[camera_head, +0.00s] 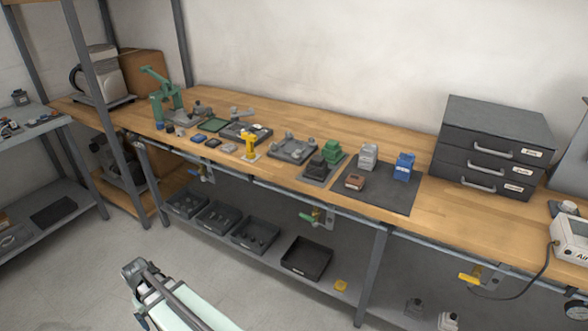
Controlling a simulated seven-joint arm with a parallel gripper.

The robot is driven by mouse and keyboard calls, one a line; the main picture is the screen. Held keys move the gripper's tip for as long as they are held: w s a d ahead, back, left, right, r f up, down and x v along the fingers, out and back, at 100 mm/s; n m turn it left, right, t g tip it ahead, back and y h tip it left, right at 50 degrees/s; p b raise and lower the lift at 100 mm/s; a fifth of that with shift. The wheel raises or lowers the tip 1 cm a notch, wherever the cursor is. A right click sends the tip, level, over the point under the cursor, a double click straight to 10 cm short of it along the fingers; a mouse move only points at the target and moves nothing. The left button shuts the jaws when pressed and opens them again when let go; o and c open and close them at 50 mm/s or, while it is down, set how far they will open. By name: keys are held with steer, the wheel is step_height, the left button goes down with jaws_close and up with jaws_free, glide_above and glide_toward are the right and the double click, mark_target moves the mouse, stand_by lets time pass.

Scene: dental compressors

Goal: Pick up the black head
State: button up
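A small dark, near-black block-like head (318,165) sits on a grey plate (312,177) on the wooden workbench, right of centre. A green head (331,152) stands just behind it to the right. The end of my arm with my gripper (132,267) shows at the lower left, over the floor in front of the bench. It is well away from the dark head, and nothing is seen held in it. The fingers are too small and unclear to tell whether they are open.
A dark mat (382,196) to the right holds a grey head (367,157), a blue head (404,167) and a brown block (355,181). A black drawer cabinet (490,147) stands farther right. Black bins (306,259) sit on the lower shelf.

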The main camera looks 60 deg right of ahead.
steer(key=w+d+r+m, duration=0.25)
steer(key=d+r, duration=0.25)
steer(key=d, duration=0.4)
steer(key=w+d+r+m, duration=0.25)
steer(key=d+r, duration=0.25)
steer(key=d, duration=0.4)
steer(key=s+d+r+m, duration=0.1)
steer(key=s+d+r, duration=0.1)
steer(key=d+r, duration=0.5)
steer(key=s+d+r+m, duration=0.1)
steer(key=d+r+m, duration=0.1)
steer(key=d, duration=0.9)
step_height(320, 180, up, 21)
steer(key=m, duration=0.7)
glide_above(318, 158)
step_height(318, 158, down, 13)
steer(key=shift+w+d+f, duration=0.1)
steer(key=shift+w+d, duration=0.05)
steer(key=c, duration=1.6)
